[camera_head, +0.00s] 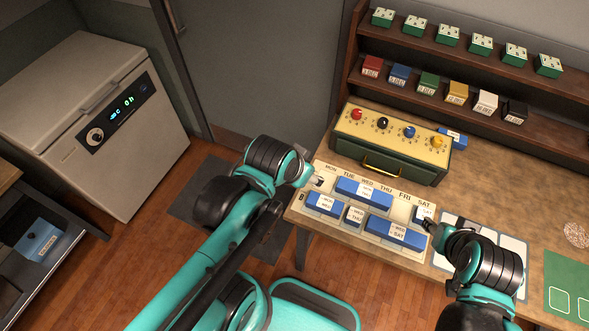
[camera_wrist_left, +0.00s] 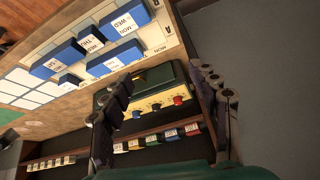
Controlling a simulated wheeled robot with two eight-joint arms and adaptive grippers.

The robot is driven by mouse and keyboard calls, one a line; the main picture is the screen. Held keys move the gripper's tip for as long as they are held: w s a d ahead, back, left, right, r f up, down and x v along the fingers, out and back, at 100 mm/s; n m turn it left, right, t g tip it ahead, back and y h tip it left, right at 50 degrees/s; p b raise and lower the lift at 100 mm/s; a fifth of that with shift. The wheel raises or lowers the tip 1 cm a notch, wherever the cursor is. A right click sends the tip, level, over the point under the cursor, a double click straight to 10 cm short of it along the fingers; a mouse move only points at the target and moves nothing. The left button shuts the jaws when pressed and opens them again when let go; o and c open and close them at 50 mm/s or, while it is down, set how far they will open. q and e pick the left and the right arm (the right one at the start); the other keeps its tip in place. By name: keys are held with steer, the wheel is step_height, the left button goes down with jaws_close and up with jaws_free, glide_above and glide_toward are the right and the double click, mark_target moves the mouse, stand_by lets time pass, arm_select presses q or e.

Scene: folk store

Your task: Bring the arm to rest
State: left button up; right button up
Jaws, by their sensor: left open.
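My left gripper (camera_head: 314,180) is by the left end of the day board, near its MON column. In the left wrist view my left gripper (camera_wrist_left: 161,76) has its fingers spread apart with nothing between them. My right gripper (camera_head: 432,226) is at the board's right end, close to a small blue block (camera_head: 424,214) under SAT; its fingers are too small to judge. The cream day board (camera_head: 402,210) lies on the table and carries several blue labelled blocks, including a long one (camera_head: 362,190) under TUE to THU.
A green box (camera_head: 385,172) with coloured knobs stands behind the board. Shelves (camera_head: 440,85) at the back right hold coloured blocks and green-and-white ones. A grey appliance (camera_head: 60,90) with a lit display stands at the left. The tan table (camera_head: 520,205) has free room at the right.

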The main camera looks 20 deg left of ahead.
arm_select(q)
steer(key=a+n, duration=0.1)
steer(key=s+a+n+t, duration=0.1)
steer(key=shift+r+n, duration=0.15)
steer(key=shift+n, duration=0.15)
step_height(320, 180, down, 6)
steer(key=b, duration=0.6)
stand_by(0.4)
